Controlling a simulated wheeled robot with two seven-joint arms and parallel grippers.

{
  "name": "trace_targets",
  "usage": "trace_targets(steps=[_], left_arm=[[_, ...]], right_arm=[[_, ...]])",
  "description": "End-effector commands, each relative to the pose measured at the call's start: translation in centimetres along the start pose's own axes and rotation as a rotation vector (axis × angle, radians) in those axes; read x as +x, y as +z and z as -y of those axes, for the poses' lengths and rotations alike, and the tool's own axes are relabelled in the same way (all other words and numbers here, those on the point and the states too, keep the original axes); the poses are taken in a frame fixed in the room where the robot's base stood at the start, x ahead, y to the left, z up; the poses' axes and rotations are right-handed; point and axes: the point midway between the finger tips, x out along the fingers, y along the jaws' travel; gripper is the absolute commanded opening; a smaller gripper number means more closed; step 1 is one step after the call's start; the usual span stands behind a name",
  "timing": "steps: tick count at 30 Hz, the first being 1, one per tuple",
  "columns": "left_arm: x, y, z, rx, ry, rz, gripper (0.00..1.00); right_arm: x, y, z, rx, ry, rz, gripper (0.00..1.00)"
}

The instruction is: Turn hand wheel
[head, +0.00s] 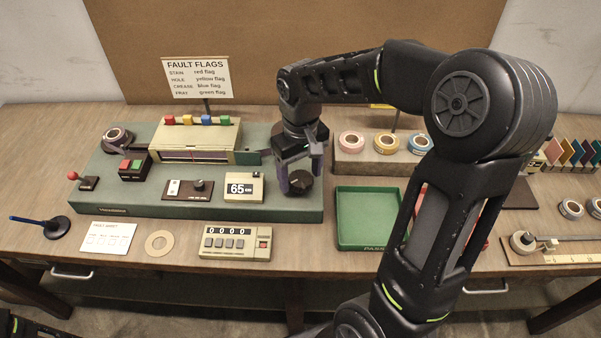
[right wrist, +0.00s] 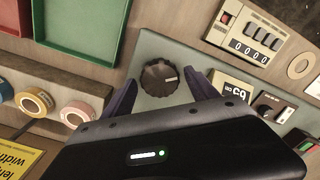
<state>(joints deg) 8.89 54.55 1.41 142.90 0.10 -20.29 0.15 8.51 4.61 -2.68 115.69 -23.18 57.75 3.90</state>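The hand wheel is a dark round ribbed knob (head: 301,182) with a pale mark, at the right end of the green machine base. In the right wrist view the hand wheel (right wrist: 159,78) shows between and slightly beyond the two purple-grey fingertips. My right gripper (head: 296,176) points down over the wheel. In the right wrist view my right gripper (right wrist: 161,84) is open, with a gap visible between the wheel and each finger. My left gripper is not in view.
The counter display reading 65 (head: 243,188) stands just left of the wheel. A green tray (head: 345,240) lies to the right, and tape rolls (head: 386,143) sit on a block behind it. A digit counter box (head: 235,243) lies in front of the machine base (head: 140,208).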

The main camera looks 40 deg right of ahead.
Motion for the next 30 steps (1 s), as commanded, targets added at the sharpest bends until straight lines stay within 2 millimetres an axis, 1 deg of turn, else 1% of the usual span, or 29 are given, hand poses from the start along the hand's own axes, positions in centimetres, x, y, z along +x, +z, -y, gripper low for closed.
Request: trace_targets(steps=[9, 13, 17, 24, 27, 30], left_arm=[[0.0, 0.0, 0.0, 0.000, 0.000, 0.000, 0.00], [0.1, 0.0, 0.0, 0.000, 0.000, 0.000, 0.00], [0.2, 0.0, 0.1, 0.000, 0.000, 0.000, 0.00], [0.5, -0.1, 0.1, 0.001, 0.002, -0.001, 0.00], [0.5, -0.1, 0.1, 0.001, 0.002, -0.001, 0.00], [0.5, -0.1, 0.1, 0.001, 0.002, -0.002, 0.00]], right_arm=[[0.0, 0.0, 0.0, -0.001, 0.000, 0.002, 0.74], [-0.6, 0.0, 0.0, -0.001, 0.000, -0.001, 0.74], [-2.2, -0.1, 0.0, -0.001, 0.000, -0.003, 0.74], [-6.2, -0.1, 0.0, -0.001, 0.000, -0.003, 0.74], [-7.2, 0.0, 0.0, -0.001, 0.000, -0.001, 0.74], [-7.7, 0.0, 0.0, 0.000, -0.001, 0.000, 0.74]])
